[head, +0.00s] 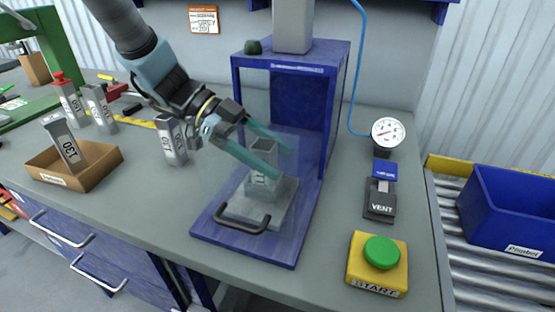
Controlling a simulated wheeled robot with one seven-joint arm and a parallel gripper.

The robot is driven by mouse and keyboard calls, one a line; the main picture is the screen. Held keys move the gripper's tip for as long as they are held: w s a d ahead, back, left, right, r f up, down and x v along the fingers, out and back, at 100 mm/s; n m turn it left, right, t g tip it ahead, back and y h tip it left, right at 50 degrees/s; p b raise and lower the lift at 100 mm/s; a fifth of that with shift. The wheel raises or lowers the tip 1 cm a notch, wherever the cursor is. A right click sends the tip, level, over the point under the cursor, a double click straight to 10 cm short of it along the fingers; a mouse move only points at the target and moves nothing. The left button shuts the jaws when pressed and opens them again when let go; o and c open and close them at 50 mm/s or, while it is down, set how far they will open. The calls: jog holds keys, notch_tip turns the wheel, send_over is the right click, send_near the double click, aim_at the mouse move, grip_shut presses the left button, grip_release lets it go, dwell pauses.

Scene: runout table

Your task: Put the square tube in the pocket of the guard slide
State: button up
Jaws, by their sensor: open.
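A grey square tube (264,158) stands upright on the light grey block of the guard slide (283,205), its hollow top facing up. Its lower end sits at the block's pocket; the pocket's inside is hidden. My gripper (280,163) reaches in from the upper left. Its teal fingers are spread, one on the near side and one on the far side of the tube's upper part. I cannot tell whether either finger touches the tube. The slide has a black handle (243,222) at its front and sits out in front of the blue press frame (342,110).
More square tubes stand on the table at left, one (172,140) nearest the press. Another leans in a brown tray (80,172). The yellow start button box (377,264), vent valve (380,200) and gauge (388,133) stand right. A blue bin (510,218) lies on rollers beyond.

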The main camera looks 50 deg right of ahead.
jog(key=b+v, duration=0.1)
jog(key=v, duration=0.9)
jog(key=shift+w+b, duration=0.25)
jog(key=shift+b, duration=0.1)
jog(key=shift+w+a+r, duration=0.1)
jog(key=shift+a, duration=0.05)
